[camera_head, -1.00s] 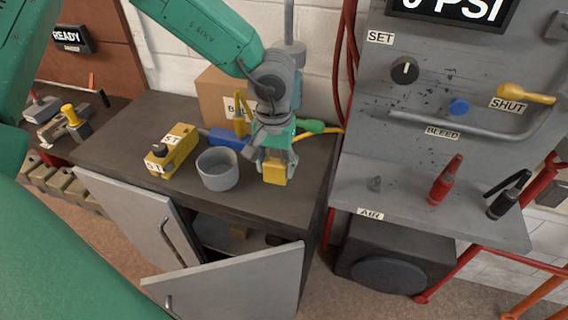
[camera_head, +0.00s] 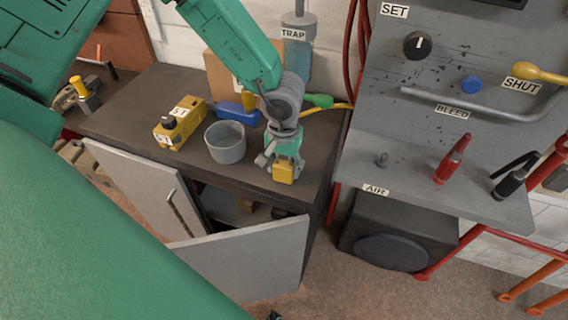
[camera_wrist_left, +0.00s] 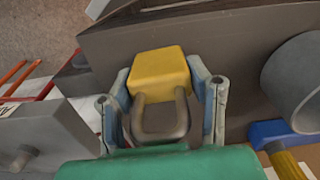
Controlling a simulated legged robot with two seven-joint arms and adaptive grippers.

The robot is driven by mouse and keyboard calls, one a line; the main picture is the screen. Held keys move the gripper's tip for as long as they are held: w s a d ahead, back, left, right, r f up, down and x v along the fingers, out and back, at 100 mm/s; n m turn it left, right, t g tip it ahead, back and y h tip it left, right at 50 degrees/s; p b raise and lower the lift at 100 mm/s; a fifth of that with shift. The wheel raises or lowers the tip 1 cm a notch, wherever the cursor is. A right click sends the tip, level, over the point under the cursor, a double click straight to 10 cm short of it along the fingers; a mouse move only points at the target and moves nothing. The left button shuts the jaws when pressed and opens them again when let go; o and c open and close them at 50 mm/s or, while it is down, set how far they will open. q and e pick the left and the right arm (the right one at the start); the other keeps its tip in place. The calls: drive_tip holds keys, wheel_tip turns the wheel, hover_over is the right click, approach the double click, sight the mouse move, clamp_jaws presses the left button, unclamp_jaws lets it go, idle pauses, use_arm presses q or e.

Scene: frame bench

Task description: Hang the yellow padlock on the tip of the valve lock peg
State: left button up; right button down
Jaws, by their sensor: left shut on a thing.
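The yellow padlock (camera_head: 284,172) is held in my left gripper (camera_head: 282,158), over the front right part of the dark bench top. In the left wrist view the gripper's two fingers (camera_wrist_left: 162,108) close around the padlock (camera_wrist_left: 160,72), its yellow body pointing away and its grey shackle towards the wrist. A small grey upright peg (camera_head: 381,160) stands on the grey panel's shelf, to the right of the padlock and apart from it. A grey peg also shows at the left in the wrist view (camera_wrist_left: 22,158).
A grey cup (camera_head: 226,143), a yellow box (camera_head: 180,122) and a blue tool (camera_head: 238,112) are on the bench (camera_head: 130,105). Cabinet doors (camera_head: 245,265) hang open below. Red hoses run between bench and panel.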

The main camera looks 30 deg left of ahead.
sight(282, 162)
use_arm(q)
drive_tip(key=shift+f, duration=0.25)
drive_tip(key=o, duration=1.4)
drive_tip(key=shift+o, duration=0.2)
drive_tip(key=shift+f+b, duration=0.2)
drive_tip(key=shift+b, duration=0.55)
drive_tip(key=shift+r+b, duration=0.2)
drive_tip(key=shift+b, duration=0.15)
wheel_tip(282, 162, up, 14)
drive_tip(key=p, duration=0.1)
drive_tip(key=shift+w+a+p, duration=0.2)
drive_tip(key=shift+a+p, duration=0.1)
drive_tip(key=shift+p, duration=0.05)
drive_tip(key=shift+f, duration=0.15)
